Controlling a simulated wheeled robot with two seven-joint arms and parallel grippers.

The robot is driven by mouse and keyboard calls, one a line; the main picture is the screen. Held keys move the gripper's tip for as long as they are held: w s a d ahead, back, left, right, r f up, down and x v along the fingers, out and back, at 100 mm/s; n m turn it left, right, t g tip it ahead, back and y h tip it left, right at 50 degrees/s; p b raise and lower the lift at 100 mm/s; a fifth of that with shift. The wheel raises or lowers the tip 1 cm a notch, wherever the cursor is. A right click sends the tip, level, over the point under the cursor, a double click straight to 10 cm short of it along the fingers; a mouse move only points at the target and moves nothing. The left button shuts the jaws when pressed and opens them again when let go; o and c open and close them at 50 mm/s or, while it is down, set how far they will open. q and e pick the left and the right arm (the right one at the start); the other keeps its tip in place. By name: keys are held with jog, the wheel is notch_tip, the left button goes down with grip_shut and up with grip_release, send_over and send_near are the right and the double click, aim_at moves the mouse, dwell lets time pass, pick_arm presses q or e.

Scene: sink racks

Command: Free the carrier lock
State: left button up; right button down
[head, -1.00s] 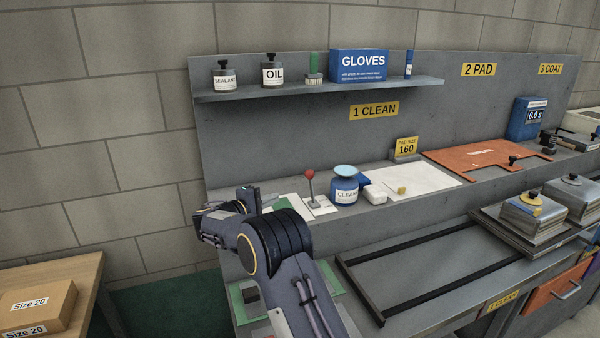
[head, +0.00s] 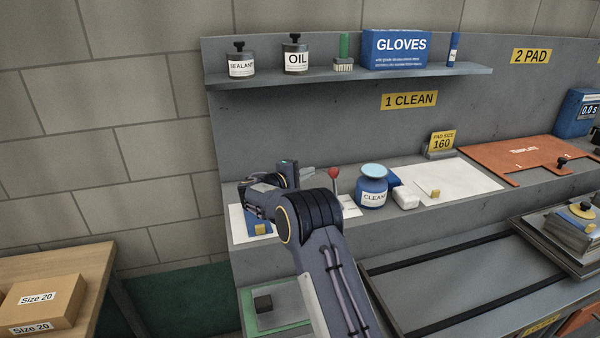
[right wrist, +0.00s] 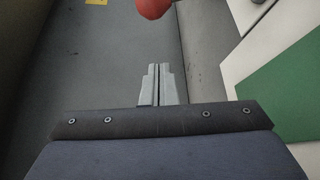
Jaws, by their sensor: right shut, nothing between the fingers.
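A lever with a red ball knob (head: 334,173) stands on the bench ledge, left of the blue CLEAN jar; I take it for the carrier lock, though no label shows this. My left gripper is out of view.
The CLEAN jar (head: 372,187) and a white block (head: 405,197) stand right of the lever. A shelf (head: 350,80) with bottles and a gloves box hangs above. A carrier frame with black rails (head: 450,265) lies in front. Cartons (head: 40,302) are at lower left.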

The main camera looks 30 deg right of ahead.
aim_at(335, 185)
jog(key=p+x, duration=0.1)
jog(key=x, duration=0.3)
jog(key=shift+d+r, duration=0.1)
jog(key=shift+d, duration=0.2)
jog(key=s, duration=0.1)
jog(key=s+p, duration=0.1)
jog(key=shift+s+a+r, duration=0.25)
jog(key=shift+a+r, duration=0.1)
jog(key=shift+s+a+p, duration=0.1)
jog(key=shift+s+p, duration=0.2)
jog(key=shift+s, duration=0.35)
